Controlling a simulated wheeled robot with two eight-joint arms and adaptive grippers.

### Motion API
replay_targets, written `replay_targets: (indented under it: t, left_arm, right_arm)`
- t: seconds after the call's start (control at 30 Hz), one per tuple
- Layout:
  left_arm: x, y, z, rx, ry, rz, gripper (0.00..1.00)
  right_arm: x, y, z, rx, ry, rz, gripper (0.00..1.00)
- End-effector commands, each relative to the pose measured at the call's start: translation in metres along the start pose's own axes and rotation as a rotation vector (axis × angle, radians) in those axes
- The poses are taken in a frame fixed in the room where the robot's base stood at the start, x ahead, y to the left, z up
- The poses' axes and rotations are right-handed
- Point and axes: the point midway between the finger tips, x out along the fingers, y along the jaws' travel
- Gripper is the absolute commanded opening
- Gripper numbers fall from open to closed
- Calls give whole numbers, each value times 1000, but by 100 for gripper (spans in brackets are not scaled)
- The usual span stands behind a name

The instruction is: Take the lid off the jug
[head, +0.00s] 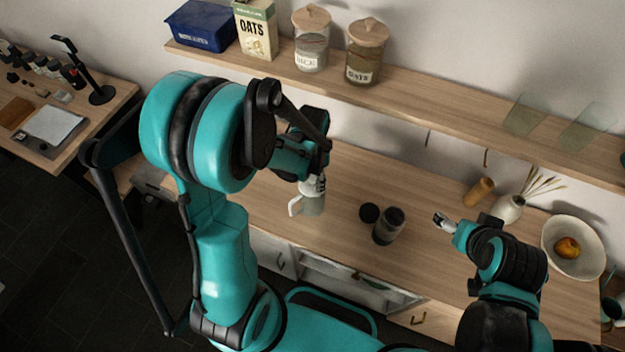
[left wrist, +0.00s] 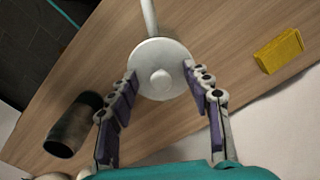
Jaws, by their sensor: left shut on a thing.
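The jug (head: 313,205) is pale with a white handle (head: 295,207) and stands upright on the wooden counter. My left gripper (head: 313,180) is above it, pointing down, and hides its top in the head view. In the left wrist view the round white lid (left wrist: 160,70) with a central knob lies between the fingertips of my left gripper (left wrist: 160,80), which is shut on its rim. The jug's body is hidden under the lid there. I cannot tell whether the lid is still seated. My right gripper (head: 443,221) is over the counter at right, away from the jug; its finger opening is unclear.
A yellow block (left wrist: 278,50) lies on the counter. A vase (head: 507,209) and a fruit bowl (head: 557,262) are far right. A shelf (head: 430,115) with jars runs behind.

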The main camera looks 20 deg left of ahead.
Motion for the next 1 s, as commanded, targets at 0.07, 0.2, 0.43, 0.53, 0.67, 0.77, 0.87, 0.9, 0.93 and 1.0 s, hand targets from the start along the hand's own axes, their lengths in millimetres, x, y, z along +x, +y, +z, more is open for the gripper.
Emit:
replay_targets:
  t: [0.07, 0.2, 0.43, 0.53, 0.67, 0.77, 0.87, 0.9, 0.93, 1.0]
  left_arm:
    - [-7, 0, 0, 0, 0, 0, 0]
    - [-31, 0, 0, 0, 0, 0, 0]
    - [-65, 43, -17, 8, 1, 0, 0]
    - [-77, 62, -25, 7, 1, 0, 0]
    - [-90, 83, -34, 5, 1, 0, 0]
    - [-98, 95, -39, 4, 1, -1, 0]
    - [-103, 102, -42, 2, 1, -1, 0]
    - [-104, 104, -42, 2, 1, -1, 0]
    - [-105, 106, -43, 1, 1, -1, 0]
    - [-106, 108, -44, 0, 1, -1, 0]
  right_arm:
    - [-2, 0, -1, 0, 0, 0, 77]
    - [-6, 0, -4, 0, 0, 0, 77]
    - [-11, 0, -8, 0, 0, 0, 77]
    - [-13, 0, -9, 0, 0, 0, 77]
    - [-14, 0, -10, 0, 0, 0, 77]
    - [-15, 0, -11, 0, 0, 0, 77]
    - [-16, 0, -11, 0, 0, 0, 77]
    - [-16, 0, -11, 0, 0, 0, 77]
    - [-16, 0, -11, 0, 0, 0, 77]
    - [-16, 0, -11, 0, 0, 0, 77]
